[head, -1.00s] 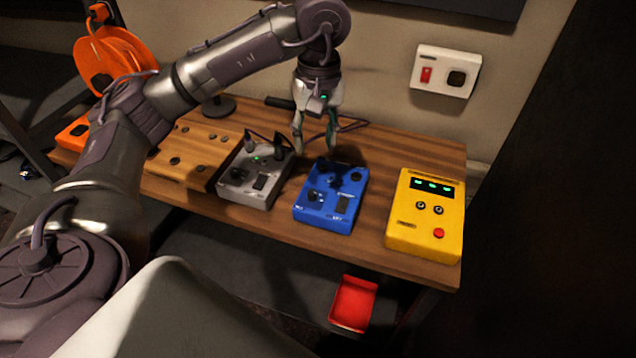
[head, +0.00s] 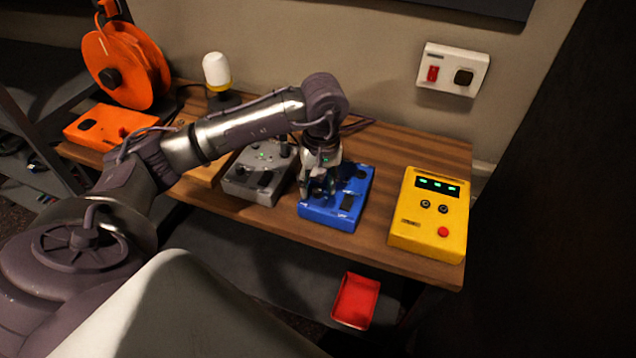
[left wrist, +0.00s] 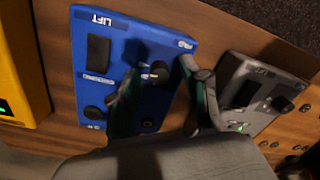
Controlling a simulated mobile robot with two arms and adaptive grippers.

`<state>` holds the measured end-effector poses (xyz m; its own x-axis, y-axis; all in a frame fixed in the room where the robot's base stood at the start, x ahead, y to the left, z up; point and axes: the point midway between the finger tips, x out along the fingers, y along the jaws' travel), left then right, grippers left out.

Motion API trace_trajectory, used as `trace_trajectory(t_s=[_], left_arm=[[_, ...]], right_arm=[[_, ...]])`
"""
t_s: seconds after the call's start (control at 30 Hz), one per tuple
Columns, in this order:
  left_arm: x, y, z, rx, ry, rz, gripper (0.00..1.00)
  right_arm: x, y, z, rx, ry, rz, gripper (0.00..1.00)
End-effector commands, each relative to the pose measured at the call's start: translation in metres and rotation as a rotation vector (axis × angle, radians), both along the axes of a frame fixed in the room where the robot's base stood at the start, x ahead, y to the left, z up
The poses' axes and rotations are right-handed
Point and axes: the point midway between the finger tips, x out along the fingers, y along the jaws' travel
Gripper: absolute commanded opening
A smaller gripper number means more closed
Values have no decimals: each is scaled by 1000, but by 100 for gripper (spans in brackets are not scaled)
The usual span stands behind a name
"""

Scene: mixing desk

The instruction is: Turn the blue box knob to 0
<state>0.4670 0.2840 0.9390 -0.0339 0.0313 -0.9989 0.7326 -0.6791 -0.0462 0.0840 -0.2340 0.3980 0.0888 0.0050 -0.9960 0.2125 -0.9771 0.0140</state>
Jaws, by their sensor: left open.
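The blue box (head: 351,204) lies on the wooden desk between the grey box and the yellow box. My left gripper (head: 317,190) points down over its left part, with open fingers close to the box face. In the left wrist view the blue box (left wrist: 125,50) appears upside down, with a LIFT label. A dark round knob (left wrist: 160,73) on it sits between the two open fingertips (left wrist: 158,70). I cannot tell whether the fingers touch the knob, and its setting is not readable. In the head view my gripper hides this knob. My right gripper is not in view.
A grey box (head: 255,178) stands close left of the blue box. A yellow box (head: 430,215) stands to the right, with bare desk between. An orange reel (head: 125,65), a white-topped lamp (head: 216,72) and a wall switch plate (head: 453,70) are further back. A red tray (head: 355,300) is below.

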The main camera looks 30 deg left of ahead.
Motion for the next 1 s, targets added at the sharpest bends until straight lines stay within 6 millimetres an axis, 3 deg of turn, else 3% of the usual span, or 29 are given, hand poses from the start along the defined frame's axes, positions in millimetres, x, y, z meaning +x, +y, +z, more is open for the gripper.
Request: trace_trajectory(t_s=[0.17,0.43,0.77,1.0], left_arm=[[0,0,0,0,0,0,44],[0,0,0,0,0,0,0],[0,0,0,-1,-1,23,0],[0,0,-2,0,-1,139,0]], right_arm=[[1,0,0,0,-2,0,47],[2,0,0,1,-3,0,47],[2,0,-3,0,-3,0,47],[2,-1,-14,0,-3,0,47]])
